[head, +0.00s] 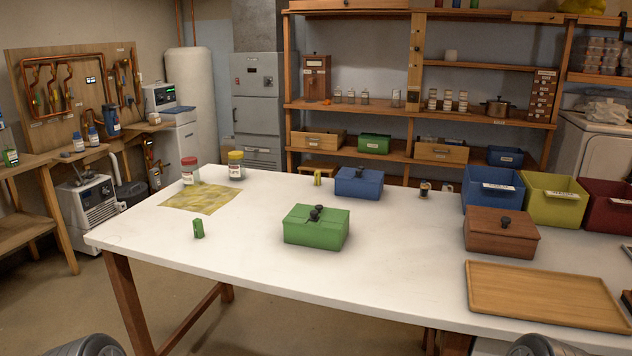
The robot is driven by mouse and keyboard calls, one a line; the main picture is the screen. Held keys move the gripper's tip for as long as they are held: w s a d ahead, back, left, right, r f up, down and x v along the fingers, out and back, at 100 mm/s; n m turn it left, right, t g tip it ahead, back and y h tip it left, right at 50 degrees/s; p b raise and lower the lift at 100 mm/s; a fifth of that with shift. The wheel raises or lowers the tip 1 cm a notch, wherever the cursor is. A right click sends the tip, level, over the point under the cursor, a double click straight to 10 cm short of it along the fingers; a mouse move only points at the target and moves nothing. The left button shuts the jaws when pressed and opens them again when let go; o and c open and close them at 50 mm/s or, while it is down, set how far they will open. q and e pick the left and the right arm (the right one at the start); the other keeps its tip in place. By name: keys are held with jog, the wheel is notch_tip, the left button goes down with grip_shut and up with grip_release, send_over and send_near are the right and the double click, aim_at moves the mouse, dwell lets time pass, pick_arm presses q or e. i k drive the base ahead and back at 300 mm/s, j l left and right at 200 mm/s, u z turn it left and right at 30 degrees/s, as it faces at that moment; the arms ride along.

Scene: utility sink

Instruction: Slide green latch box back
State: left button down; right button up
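The green latch box (316,230) sits upright near the middle of the white table, its lid seeming closed. A black knob or latch (316,213) is on its top. A small green block-like piece (198,229) stands on the table to its left. Neither of my grippers shows. Only dark rounded parts, probably of my arms, show at the bottom edge, left and right, well apart from the box.
On the white table (260,262) are a blue box (358,183) behind, a brown wooden box (500,232) and wooden tray (545,295) at right, open bins (552,200) at back right, and two jars (236,168) by a yellowish mat (202,199). Table around the green box is clear.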

aim_at(327, 235)
jog(key=i+j, duration=0.2)
jog(key=j, duration=0.2)
jog(key=i+j, duration=0.25)
jog(key=j, duration=0.15)
jog(key=i+j, duration=0.2)
jog(key=j, duration=0.25)
jog(key=i+j, duration=0.2)
jog(key=j, duration=0.2)
